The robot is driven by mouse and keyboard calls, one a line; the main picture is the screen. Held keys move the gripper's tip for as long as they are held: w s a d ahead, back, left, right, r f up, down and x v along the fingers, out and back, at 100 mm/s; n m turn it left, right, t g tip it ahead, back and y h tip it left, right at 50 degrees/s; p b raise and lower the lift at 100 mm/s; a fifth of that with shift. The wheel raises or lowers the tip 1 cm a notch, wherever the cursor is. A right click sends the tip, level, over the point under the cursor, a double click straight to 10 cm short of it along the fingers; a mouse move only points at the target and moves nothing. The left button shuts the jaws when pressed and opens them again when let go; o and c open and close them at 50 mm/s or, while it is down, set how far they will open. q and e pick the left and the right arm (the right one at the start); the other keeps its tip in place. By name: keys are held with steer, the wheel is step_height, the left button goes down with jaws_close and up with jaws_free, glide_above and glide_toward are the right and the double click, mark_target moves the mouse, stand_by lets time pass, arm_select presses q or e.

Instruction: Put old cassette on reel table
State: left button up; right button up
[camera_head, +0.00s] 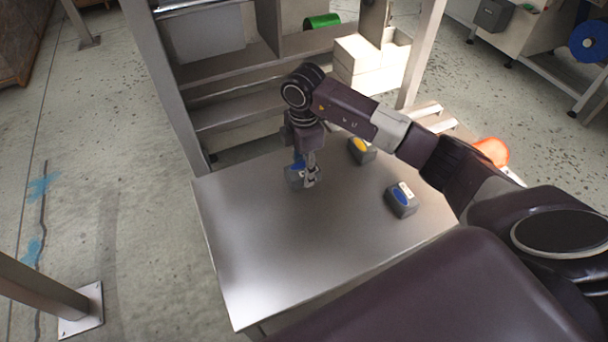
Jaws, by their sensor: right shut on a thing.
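My right gripper (309,174) points down over the metal table (260,250) and is shut on a small grey cassette (294,179) with blue on it. The fingers hide part of this cassette. It is at or just above the tabletop near the far left part; I cannot tell whether it touches. Two similar grey blocks stand on the table to the right: one with a yellow top patch (361,156) and one with a blue patch and white part (401,204). My left gripper is not in view.
A metal shelf rack (225,75) stands behind the table, with white boxes (370,65) and a green cylinder (322,21) on it. An orange rounded object (491,151) is right of the table, partly behind my arm. The table's front left is clear.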

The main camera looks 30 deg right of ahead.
mark_target(303, 168)
step_height(303, 168, down, 4)
steer(key=shift+r+p, duration=0.15)
steer(key=shift+p, duration=0.3)
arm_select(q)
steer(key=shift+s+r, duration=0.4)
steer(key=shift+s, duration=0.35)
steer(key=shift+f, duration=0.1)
arm_select(e)
steer(key=o, duration=1.2)
steer(key=shift+f, duration=0.2)
steer(key=shift+r, duration=0.25)
step_height(303, 168, up, 10)
steer(key=b, duration=0.4)
steer(key=shift+r, duration=0.2)
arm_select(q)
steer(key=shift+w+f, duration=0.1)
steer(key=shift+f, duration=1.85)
arm_select(e)
steer(key=shift+r, duration=0.7)
